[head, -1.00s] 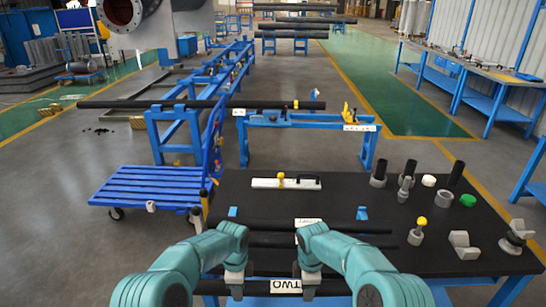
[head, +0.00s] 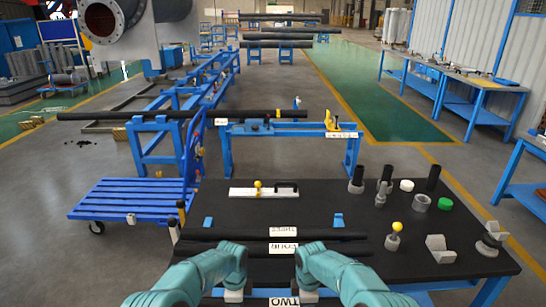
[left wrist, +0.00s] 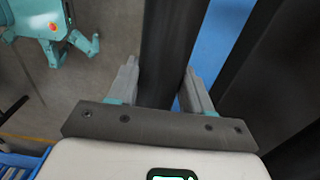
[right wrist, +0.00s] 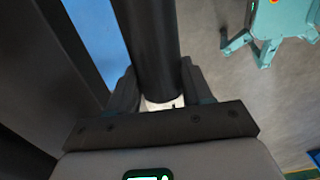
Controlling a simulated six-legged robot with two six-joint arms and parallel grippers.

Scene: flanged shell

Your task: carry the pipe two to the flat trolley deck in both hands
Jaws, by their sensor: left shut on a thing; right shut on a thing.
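Pipe two is a black pipe with a white TWO label (head: 282,302), at the bottom edge of the head view. My left gripper (head: 233,296) is shut on it left of the label, and my right gripper (head: 306,296) is shut on it at the right. The dark pipe runs between the fingers in the left wrist view (left wrist: 172,45) and the right wrist view (right wrist: 150,40). My arms and the frame edge hide much of the pipe. The flat blue slatted trolley deck (head: 135,197) stands at the left, beyond the table's left side, and its top is empty.
Pipes labelled THREE (head: 283,231) and FOUR (head: 283,248) lie on the black table (head: 330,205). Several fittings, including a yellow-topped one (head: 396,230), stand at its right. A blue stand with a long pipe (head: 90,117) is behind the trolley. Grey floor (head: 50,260) is clear at left.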

